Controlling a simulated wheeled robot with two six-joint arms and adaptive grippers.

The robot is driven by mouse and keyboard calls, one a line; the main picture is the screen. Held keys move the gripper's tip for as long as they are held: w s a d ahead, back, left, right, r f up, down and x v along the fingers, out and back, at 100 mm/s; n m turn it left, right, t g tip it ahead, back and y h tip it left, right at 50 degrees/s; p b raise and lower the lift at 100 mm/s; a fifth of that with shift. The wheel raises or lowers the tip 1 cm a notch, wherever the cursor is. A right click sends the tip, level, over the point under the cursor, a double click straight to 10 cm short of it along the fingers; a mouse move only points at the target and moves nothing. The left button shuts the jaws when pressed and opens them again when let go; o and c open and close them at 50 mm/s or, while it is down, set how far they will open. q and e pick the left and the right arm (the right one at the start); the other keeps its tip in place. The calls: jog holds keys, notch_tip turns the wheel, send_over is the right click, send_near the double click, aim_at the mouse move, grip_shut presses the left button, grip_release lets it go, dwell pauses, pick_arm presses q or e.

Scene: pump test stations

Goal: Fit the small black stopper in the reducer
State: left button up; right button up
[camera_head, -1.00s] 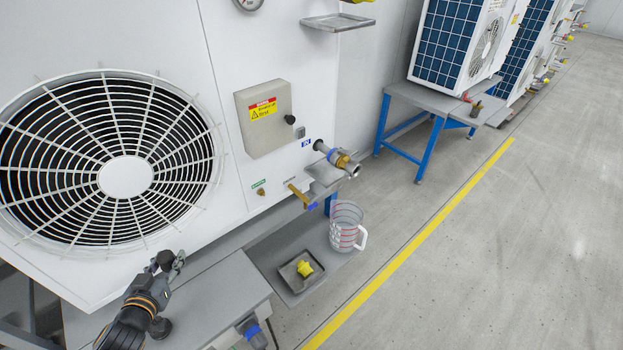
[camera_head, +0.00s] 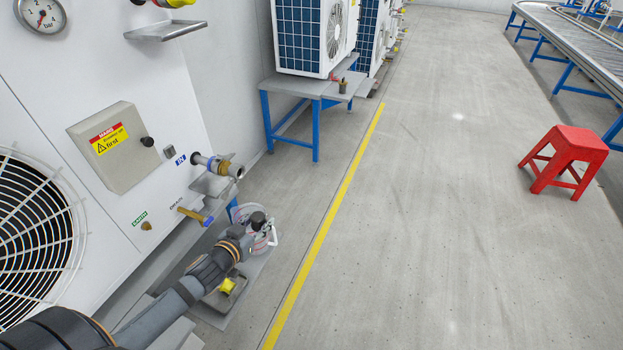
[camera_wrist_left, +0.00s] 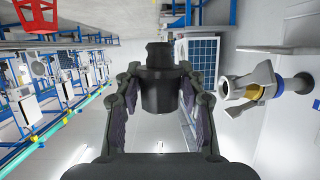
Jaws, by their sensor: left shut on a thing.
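My left gripper (camera_head: 258,233) is shut on the small black stopper (camera_head: 258,217), which stands up from the fingers. In the left wrist view the stopper (camera_wrist_left: 158,88) sits between both fingers, narrower end outward. A pipe fitting marked IN sticks out of the white unit, with a brass collar and an open grey end, apparently the reducer (camera_head: 236,171). It also shows in the left wrist view (camera_wrist_left: 232,88), at the right, its open end toward the stopper but clearly apart from it. My right gripper is not in view.
A clear measuring jug (camera_head: 268,240) stands partly hidden behind my left gripper. A yellow piece (camera_head: 227,286) lies in a dark tray below my forearm. A brass valve (camera_head: 192,214) sticks out below the fitting. The floor to the right is open, with a red stool (camera_head: 563,157).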

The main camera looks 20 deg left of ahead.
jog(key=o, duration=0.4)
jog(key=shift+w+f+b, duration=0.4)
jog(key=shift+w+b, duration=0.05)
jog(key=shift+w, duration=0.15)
pick_arm(q)
jog(key=w+a+r+m+t+y+b, duration=0.1)
jog(key=w+a+r+m+y, duration=0.1)
jog(key=w+m, duration=0.3)
jog(key=w+a+r+m+t+y, duration=0.1)
jog(key=w+a+r+m+y, duration=0.1)
jog(key=w+a+m, duration=0.3)
jog(key=w+m+y, duration=0.1)
jog(key=m, duration=0.3)
jog(key=shift+w+r+t+b, duration=0.25)
jog(key=shift+w+t+b, duration=0.05)
jog(key=shift+t+b, duration=0.1)
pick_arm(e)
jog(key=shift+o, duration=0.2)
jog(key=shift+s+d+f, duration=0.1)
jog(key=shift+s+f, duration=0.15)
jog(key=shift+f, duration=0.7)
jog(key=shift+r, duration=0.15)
pick_arm(q)
jog(key=shift+a, duration=1.25)
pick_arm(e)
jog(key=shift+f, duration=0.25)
pick_arm(q)
jog(key=o, duration=1)
jog(key=shift+o, duration=0.2)
